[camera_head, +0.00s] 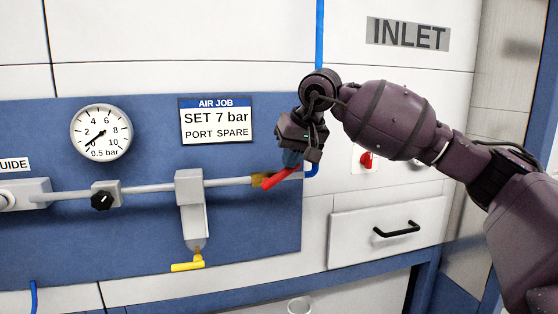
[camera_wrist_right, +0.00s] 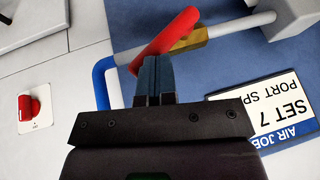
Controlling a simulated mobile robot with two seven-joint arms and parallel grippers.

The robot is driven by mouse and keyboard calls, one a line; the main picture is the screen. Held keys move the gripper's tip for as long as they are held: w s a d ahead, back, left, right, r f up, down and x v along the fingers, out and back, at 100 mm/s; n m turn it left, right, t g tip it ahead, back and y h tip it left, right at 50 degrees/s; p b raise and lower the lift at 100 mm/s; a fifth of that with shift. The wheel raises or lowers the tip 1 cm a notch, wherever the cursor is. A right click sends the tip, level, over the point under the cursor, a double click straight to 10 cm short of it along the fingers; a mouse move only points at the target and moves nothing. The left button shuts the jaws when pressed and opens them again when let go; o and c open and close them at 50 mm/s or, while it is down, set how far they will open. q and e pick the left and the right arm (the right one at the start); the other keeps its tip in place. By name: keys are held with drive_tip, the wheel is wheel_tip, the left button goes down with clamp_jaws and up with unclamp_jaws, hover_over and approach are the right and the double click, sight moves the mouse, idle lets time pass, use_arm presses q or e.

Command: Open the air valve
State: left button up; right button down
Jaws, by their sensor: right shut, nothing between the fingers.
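The air valve has a red lever (camera_head: 281,178) on a brass body (camera_head: 259,181) at the right end of the grey pipe. The lever slants across the pipe line, up to the right in the head view. My right gripper (camera_head: 290,160) is shut and empty, its blue fingertips right at the lever and partly in front of it. In the right wrist view the shut fingers (camera_wrist_right: 154,72) reach the red lever (camera_wrist_right: 165,38), beside the brass body (camera_wrist_right: 190,41); I cannot tell whether they touch it. My left gripper is not in view.
On the blue panel are a gauge (camera_head: 101,132) marked 0.5 bar, a black knob (camera_head: 102,200), a yellow handle (camera_head: 188,265) and an "AIR JOB, SET 7 bar" sign (camera_head: 215,121). A red knob (camera_head: 366,161) and a drawer (camera_head: 388,232) are to the right. A blue hose (camera_wrist_right: 103,82) runs close by the fingers.

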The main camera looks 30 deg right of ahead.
sight(298, 168)
drive_tip(key=d+f+y+b, duration=0.1)
drive_tip(key=d+f+t+y+b, duration=0.1)
drive_tip(key=f+y+b, duration=0.1)
drive_tip(key=shift+m+y, duration=0.3)
drive_tip(key=shift+m, duration=0.1)
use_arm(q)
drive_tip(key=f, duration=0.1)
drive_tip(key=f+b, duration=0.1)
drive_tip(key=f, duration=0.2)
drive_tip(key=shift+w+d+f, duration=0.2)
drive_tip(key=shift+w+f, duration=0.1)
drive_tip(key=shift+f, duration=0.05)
use_arm(e)
drive_tip(key=shift+s+d, duration=0.15)
drive_tip(key=shift+d, duration=0.05)
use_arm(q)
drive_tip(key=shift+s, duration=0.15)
